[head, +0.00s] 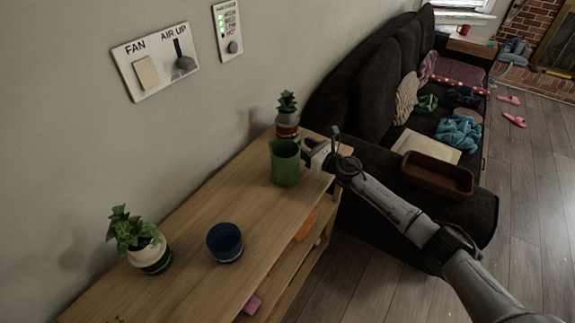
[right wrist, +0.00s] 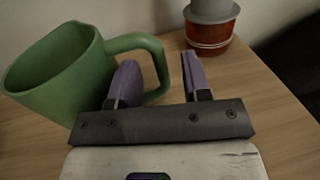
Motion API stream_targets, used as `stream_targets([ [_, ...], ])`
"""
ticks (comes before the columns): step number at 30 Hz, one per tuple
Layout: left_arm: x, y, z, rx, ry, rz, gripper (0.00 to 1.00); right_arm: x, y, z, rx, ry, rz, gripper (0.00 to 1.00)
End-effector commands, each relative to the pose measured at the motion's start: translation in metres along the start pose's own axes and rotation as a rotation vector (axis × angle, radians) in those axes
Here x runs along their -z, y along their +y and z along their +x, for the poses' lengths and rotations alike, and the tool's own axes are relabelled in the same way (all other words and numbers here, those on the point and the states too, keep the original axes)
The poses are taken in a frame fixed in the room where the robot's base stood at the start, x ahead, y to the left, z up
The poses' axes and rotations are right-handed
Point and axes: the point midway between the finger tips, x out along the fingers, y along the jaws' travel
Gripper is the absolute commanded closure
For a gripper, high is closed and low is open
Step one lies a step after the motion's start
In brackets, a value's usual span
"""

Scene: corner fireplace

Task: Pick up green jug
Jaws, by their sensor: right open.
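The green jug (head: 285,163) stands upright on the wooden shelf's top, near its far end. In the right wrist view the jug (right wrist: 62,75) is at the left, with its handle (right wrist: 160,62) reaching right toward my fingers. My right gripper (head: 308,150) is beside the jug on its right in the head view. In the right wrist view the open fingers (right wrist: 158,85) are on either side of the handle's outer part, with the left finger by the handle's opening. I cannot tell whether they touch it. My left gripper is not in view.
A small potted plant (head: 287,115) stands just behind the jug; its red pot (right wrist: 209,35) shows in the wrist view. A blue cup (head: 225,242) and another potted plant (head: 140,240) stand nearer on the shelf (head: 190,220). A dark sofa (head: 400,145) is to the right.

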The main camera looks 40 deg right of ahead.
Motion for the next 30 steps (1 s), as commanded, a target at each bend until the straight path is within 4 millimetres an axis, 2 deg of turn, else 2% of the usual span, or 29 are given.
stream_targets([
  [6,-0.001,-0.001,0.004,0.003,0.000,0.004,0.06,0.000,0.000,0.015,0.001,0.000,0.000,0.56],
  [14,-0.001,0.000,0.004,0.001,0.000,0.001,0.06,0.000,0.000,0.017,0.000,0.001,0.000,0.56],
  [28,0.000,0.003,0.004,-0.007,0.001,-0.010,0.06,0.000,0.000,0.016,0.000,0.000,0.000,0.99],
  [30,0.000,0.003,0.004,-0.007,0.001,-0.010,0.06,0.000,0.000,0.016,0.001,0.000,0.000,1.00],
])
